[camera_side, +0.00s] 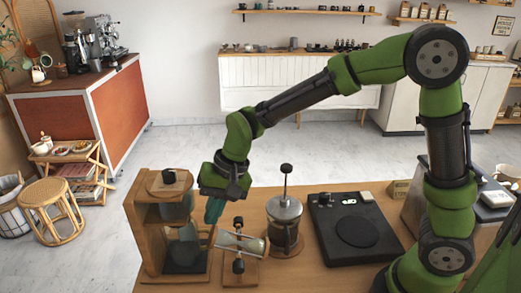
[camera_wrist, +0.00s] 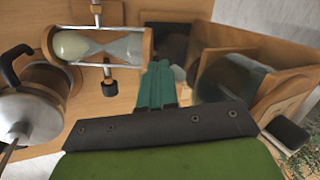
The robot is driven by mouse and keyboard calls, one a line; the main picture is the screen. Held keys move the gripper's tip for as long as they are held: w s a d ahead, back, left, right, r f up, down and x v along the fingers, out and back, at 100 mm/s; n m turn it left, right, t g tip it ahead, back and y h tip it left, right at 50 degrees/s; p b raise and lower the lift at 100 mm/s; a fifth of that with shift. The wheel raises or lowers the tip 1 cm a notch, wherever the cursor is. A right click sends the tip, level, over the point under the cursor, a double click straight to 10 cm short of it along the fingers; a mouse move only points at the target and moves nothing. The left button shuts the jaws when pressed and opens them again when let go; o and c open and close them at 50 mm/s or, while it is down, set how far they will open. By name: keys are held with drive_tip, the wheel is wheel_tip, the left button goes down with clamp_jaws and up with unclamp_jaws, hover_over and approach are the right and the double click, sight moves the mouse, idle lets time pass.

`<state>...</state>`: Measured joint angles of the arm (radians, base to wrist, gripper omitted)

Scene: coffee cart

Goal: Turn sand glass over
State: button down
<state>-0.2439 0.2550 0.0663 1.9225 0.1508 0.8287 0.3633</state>
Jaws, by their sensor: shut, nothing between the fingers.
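The sand glass (camera_side: 240,242) lies almost level between the black knobs of its small wooden stand (camera_side: 240,275) in the side view. It also shows in the wrist view (camera_wrist: 98,46), with pale sand in the bulb on the left and a clearer bulb on the right. My gripper (camera_side: 212,216) points down just left of the sand glass, near its left wooden end. In the wrist view its teal fingers (camera_wrist: 157,84) are together and empty, beside the sand glass's right end. I cannot tell whether they touch it.
A wooden dripper stand (camera_side: 150,235) with glass vessels stands close on the left of my gripper. A French press (camera_side: 284,215) stands to the right of the sand glass. A black scale (camera_side: 350,228) lies further right. Little free room lies around the fingers.

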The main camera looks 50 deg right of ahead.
drive_tip(key=shift+r, duration=0.1)
wheel_tip(320, 180, up, 15)
hover_over(239, 217)
drive_tip(key=s+a, duration=0.2)
drive_tip(key=s, duration=0.1)
drive_tip(key=shift+a, duration=0.1)
drive_tip(key=c, duration=1.7)
unclamp_jaws()
drive_tip(key=shift+r, duration=0.1)
drive_tip(key=o, duration=0.7)
drive_tip(key=shift+m, duration=0.6)
drive_tip(key=d, duration=0.2)
drive_tip(key=d+f, duration=0.1)
drive_tip(key=d, duration=0.1)
drive_tip(key=shift+w, duration=0.3)
drive_tip(key=shift+o, duration=0.4)
drive_tip(key=d+f, duration=0.1)
drive_tip(key=d+f+m+h, duration=0.1)
drive_tip(key=f, duration=0.1)
drive_tip(key=shift+m+h, duration=0.4)
drive_tip(key=shift+h, duration=0.1)
drive_tip(key=x, duration=1.2)
drive_tip(key=s+x, duration=0.1)
drive_tip(key=x, duration=0.5)
drive_tip(key=shift+a, duration=0.35)
